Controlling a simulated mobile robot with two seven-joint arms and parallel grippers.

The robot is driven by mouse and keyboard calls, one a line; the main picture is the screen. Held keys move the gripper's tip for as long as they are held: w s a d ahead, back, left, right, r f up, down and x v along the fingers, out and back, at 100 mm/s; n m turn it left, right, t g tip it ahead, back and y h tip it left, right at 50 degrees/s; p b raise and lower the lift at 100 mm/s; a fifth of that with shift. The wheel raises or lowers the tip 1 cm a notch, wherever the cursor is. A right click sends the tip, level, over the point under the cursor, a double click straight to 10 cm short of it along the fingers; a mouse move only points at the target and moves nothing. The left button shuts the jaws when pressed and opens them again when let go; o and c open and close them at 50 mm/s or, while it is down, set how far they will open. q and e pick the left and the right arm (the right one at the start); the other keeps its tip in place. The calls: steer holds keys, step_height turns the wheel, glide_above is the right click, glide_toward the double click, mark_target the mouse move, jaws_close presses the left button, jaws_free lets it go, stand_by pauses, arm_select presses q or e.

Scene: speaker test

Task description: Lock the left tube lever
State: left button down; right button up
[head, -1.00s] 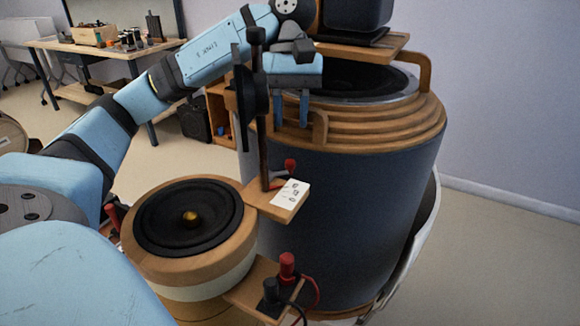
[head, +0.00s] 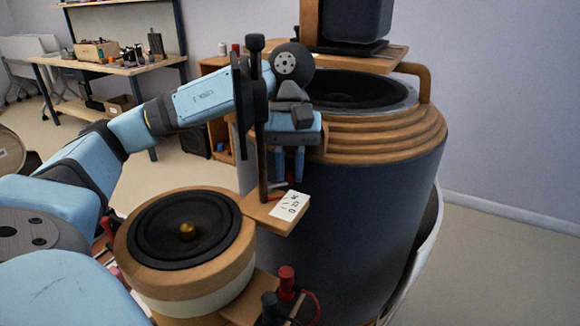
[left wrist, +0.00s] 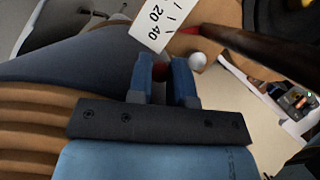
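A small red-handled lever (head: 290,179) sits by the foot of a dark upright post (head: 262,150), beside a white card (head: 290,205) on a wooden ledge. My left gripper (head: 289,174) points down just above the lever, its two blue fingers apart; they partly cover the lever in the head view. The card (left wrist: 157,20) shows just beyond the fingertips. My right gripper is out of view.
A round wooden speaker (head: 187,231) with a black cone stands in front of the post. A large dark drum with wooden rings (head: 385,135) stands behind my gripper. Red and black terminals (head: 287,279) with cables are at the bottom. Floor at right is clear.

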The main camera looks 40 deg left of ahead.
arm_select(q)
steer(key=shift+a+f+n+b, duration=0.15)
steer(key=shift+n+b, duration=0.25)
steer(key=shift+n, duration=0.1)
steer(key=shift+w+a+n+t, duration=0.1)
steer(key=shift+a+n+t, duration=0.05)
steer(key=shift+n+t, duration=0.15)
steer(key=c, duration=1.3)
jaws_free()
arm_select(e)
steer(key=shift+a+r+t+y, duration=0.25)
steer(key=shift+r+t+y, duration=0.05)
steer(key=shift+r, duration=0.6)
arm_select(q)
steer(key=p+v, duration=0.1)
steer(key=v, duration=0.3)
steer(key=shift+r, duration=0.4)
step_height(320, 180, up, 9)
steer(key=p, duration=0.4)
glide_above(289, 170)
steer(key=w+a, duration=0.4)
steer(key=a, duration=0.1)
steer(key=shift+s+d+f, duration=0.2)
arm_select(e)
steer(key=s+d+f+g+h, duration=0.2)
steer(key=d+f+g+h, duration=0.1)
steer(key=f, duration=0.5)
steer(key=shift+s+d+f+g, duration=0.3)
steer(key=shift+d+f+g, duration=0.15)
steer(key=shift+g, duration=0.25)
